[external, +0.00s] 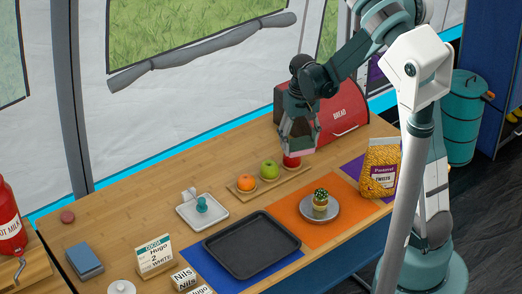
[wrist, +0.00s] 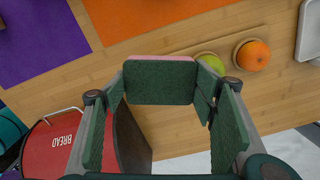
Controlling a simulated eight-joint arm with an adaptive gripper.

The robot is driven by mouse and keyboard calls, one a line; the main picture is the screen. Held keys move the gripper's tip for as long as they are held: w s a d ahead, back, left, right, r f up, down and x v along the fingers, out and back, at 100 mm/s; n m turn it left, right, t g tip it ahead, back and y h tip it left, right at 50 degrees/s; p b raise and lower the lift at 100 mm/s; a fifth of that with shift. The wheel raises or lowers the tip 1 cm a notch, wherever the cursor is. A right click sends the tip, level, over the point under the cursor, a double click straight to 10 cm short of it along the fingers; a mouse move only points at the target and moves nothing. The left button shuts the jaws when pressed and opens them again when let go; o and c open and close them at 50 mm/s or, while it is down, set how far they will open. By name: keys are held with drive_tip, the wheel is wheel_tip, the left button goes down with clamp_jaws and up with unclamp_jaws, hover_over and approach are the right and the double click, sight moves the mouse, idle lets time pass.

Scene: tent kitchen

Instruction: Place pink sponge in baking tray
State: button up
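The pink sponge (wrist: 160,82) shows in the wrist view as a dark green rounded face with a thin pink edge along the top. It sits between the fingertips of my gripper (wrist: 160,92), with a finger against each side. In the external view my gripper (external: 298,145) is above the table's far side, in front of the bread box; the sponge is hard to make out there. The black baking tray (external: 250,246) lies empty on the blue mat, nearer the camera and left of my gripper. The tray is outside the wrist view.
Below my gripper, a wooden board holds an orange (external: 246,183), a green apple (external: 269,169) and a red fruit (external: 291,161). A cactus (external: 320,199) on a plate stands on the orange mat (external: 293,217). The red bread box (external: 345,110) and a pasta bag (external: 380,168) stand at right.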

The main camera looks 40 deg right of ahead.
drive_tip(key=s+a+n, duration=0.2)
drive_tip(key=s+a, duration=0.2)
drive_tip(key=a, duration=0.7)
drive_tip(key=s+a+n, duration=0.3)
drive_tip(key=a, duration=0.7)
drive_tip(key=n, duration=0.4)
hover_over(251, 250)
drive_tip(key=shift+d, duration=0.1)
drive_tip(key=shift+f+b, duration=0.2)
drive_tip(key=shift+b, duration=0.1)
drive_tip(key=shift+f+b, duration=0.8)
drive_tip(key=shift+f, duration=2)
drive_tip(key=shift+f+b, duration=0.6)
drive_tip(key=shift+f, duration=1.5)
drive_tip(key=shift+f, duration=0.15)
drive_tip(key=o, duration=0.6)
